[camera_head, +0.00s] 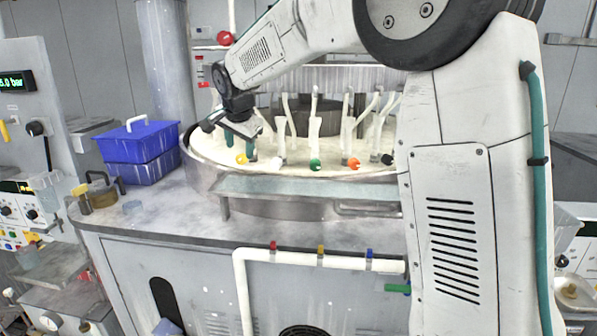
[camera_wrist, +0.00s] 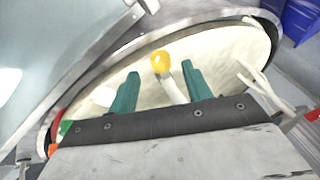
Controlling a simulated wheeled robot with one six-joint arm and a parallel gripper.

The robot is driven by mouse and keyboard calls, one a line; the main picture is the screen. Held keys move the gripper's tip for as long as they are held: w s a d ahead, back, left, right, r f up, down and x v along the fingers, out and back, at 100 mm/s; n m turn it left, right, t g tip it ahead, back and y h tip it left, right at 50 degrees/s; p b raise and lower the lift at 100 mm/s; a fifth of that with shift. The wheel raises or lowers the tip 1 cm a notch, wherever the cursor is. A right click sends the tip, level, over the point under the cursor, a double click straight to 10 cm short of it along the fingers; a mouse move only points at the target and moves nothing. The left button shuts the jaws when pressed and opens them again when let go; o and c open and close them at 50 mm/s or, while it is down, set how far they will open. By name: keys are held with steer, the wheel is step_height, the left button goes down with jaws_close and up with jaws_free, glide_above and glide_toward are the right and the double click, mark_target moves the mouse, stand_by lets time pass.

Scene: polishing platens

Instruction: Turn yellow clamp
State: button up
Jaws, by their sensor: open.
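The yellow clamp's round knob (camera_head: 241,158) shows at the front left of the round cream platen (camera_head: 207,147). In the wrist view the yellow knob (camera_wrist: 160,61) sits on a pale stem between my two teal fingers. My gripper (camera_head: 241,149) is open above the platen's left part. In the wrist view my gripper (camera_wrist: 160,74) straddles the stem, with visible gaps on both sides; neither finger appears to touch it. The exact height of the fingers relative to the knob is hard to tell.
Clamps with white (camera_head: 275,162), green (camera_head: 315,165), orange (camera_head: 353,163) and black (camera_head: 387,159) knobs stand to the right along the platen's edge. Blue bins (camera_head: 140,142) stand left of the platen. A white pipe (camera_head: 300,257) runs along the bench front.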

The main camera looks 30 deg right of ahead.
steer(key=s+d+n+g, duration=0.1)
steer(key=s+n, duration=0.2)
steer(key=s, duration=1)
steer(key=s+d+r+n+g, duration=0.1)
steer(key=s+d+n, duration=0.1)
steer(key=s, duration=1.1)
steer(key=shift+r+n+g+y, duration=0.3)
steer(key=shift+n, duration=0.2)
